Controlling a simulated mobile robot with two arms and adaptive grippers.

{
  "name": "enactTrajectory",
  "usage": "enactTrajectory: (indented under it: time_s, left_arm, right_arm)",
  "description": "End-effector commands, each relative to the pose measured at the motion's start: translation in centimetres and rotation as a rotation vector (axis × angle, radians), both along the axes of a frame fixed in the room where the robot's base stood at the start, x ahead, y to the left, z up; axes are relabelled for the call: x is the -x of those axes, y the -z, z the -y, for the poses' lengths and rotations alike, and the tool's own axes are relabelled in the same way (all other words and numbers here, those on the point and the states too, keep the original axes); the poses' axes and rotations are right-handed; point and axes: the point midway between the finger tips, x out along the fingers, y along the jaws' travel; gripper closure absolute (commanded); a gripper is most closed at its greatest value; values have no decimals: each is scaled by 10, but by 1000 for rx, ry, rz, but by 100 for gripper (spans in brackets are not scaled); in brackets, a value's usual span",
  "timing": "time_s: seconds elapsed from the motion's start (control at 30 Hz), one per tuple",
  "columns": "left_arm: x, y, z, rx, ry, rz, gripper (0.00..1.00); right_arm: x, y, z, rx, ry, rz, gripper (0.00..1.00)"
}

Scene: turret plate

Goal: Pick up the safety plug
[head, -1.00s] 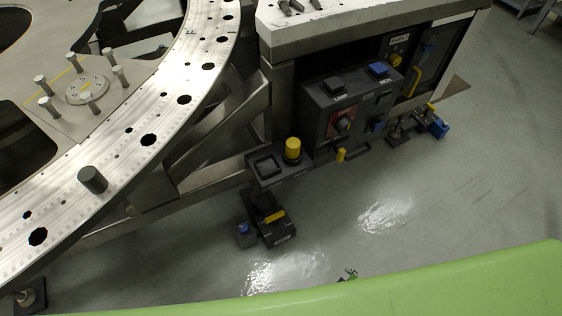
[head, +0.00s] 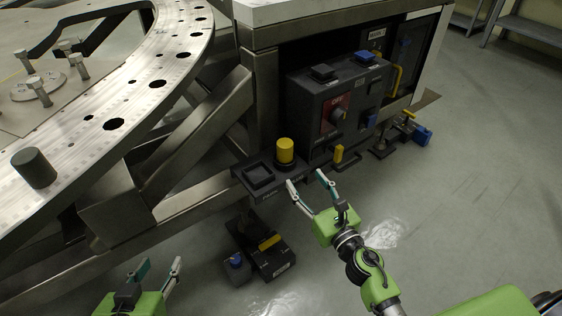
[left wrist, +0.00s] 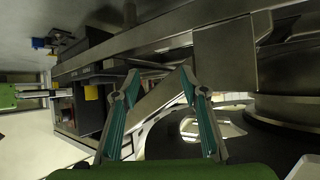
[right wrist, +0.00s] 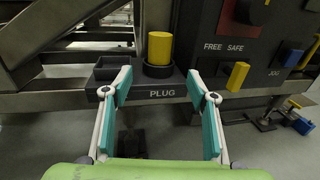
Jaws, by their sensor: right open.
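The safety plug is a yellow cylinder (head: 285,151) standing upright in a round black socket on a low dark shelf. In the right wrist view the plug (right wrist: 160,48) stands above the label PLUG. My right gripper (head: 305,178) is open and empty, just in front of the shelf and a little below the plug. In the right wrist view its fingers (right wrist: 162,85) stand either side of the label, with the plug beyond them. My left gripper (head: 160,268) is open and empty at the lower left, well away from the plug; its fingers also show in the left wrist view (left wrist: 158,82).
An empty square socket (head: 258,175) sits left of the plug. The dark control box (head: 318,95) with a red panel and knob rises behind, with a yellow handle (head: 345,156) to the right. A black pedal unit (head: 262,250) lies on the floor below. A ring plate (head: 100,115) fills the left.

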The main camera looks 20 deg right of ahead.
Motion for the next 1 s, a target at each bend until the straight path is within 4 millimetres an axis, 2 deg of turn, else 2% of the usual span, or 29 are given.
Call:
enactTrajectory:
  time_s: [0.2, 0.4, 0.67, 0.87, 1.0]
  left_arm:
    - [14, 13, -6, -20, -7, -86, 60]
    - [19, 18, -8, -26, -8, -114, 60]
    - [18, 18, -7, -26, -8, -110, 60]
    - [12, 14, -6, -19, -7, -79, 60]
    - [3, 3, -1, -4, 0, -22, 60]
  right_arm:
    - [-37, -3, -6, 3, -1, 4, 47]
    - [-71, -2, -11, 1, 0, 2, 47]
    - [-89, -1, -14, -1, 1, 1, 47]
    - [-118, -1, -20, -2, 1, 1, 47]
    - [-131, -1, -22, -2, 0, 1, 47]
